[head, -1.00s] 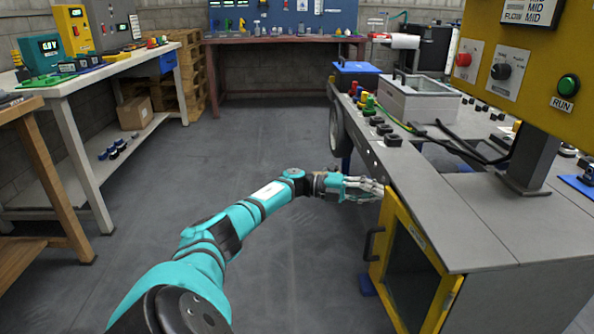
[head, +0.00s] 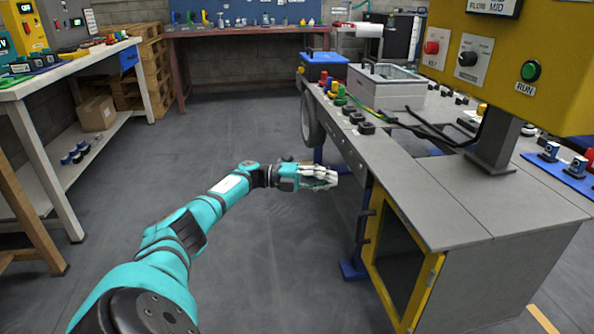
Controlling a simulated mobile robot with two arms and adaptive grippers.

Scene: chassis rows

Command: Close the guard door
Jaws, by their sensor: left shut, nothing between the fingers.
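The guard door (head: 400,262) is a yellow frame with a dark window on the front of the grey cabinet. A dark handle (head: 363,226) is on its far-left side. The door appears to lie along the cabinet front, about in line with the top's edge; I cannot tell whether it is fully flush. My left gripper (head: 322,178) is shut and empty. It hangs over the floor, left of the door's far upper corner, with a gap to door and handle. My right gripper is not in view.
A yellow control panel (head: 560,60) with a green RUN button stands over the grey cabinet top (head: 440,205). A blue foot (head: 353,270) is on the floor by the door. A white bench (head: 50,85) stands at left. The floor (head: 240,270) between is clear.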

